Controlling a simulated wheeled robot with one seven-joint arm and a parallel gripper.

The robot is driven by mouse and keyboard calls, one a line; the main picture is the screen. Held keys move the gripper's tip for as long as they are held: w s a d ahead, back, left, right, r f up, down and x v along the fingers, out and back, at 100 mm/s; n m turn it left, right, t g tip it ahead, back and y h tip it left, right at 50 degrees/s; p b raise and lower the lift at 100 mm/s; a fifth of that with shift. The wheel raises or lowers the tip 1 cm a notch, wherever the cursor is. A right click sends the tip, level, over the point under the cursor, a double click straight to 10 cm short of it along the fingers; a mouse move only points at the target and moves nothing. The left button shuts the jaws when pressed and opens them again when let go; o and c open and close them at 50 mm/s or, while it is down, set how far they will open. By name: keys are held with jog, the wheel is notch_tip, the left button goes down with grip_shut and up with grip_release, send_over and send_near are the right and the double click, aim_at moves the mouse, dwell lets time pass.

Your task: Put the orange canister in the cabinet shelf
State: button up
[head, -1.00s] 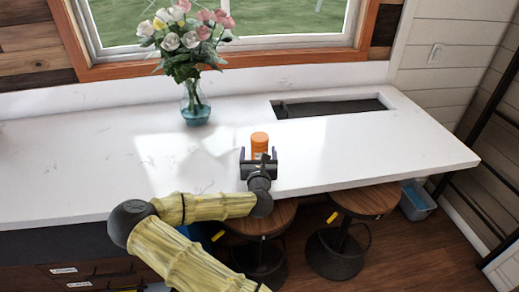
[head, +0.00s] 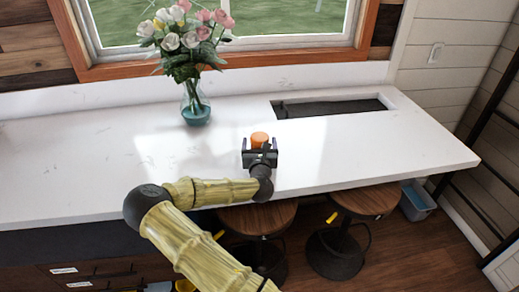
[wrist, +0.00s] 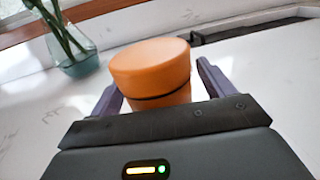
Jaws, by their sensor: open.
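The orange canister (head: 259,139) stands upright on the white counter, below the dark recess. In the wrist view the canister (wrist: 152,72) shows its orange lid and a dark band around its side; its lower part is hidden behind my gripper. My gripper (head: 260,146) is open at the canister. In the wrist view my gripper (wrist: 155,90) has one finger on each side of the canister, with a gap visible on the right; contact on the left cannot be told. I cannot make out a cabinet shelf in these views.
The white counter (head: 370,145) has clear room right and left. A glass vase with flowers (head: 195,108) stands behind and left of the canister. A dark recess (head: 330,106) lies behind right. Stools (head: 365,200) stand under the front edge.

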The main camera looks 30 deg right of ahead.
jog(key=shift+c, duration=0.4)
jog(key=c, duration=1.2)
notch_tip(320, 180, up, 10)
jog(key=shift+b, duration=0.65)
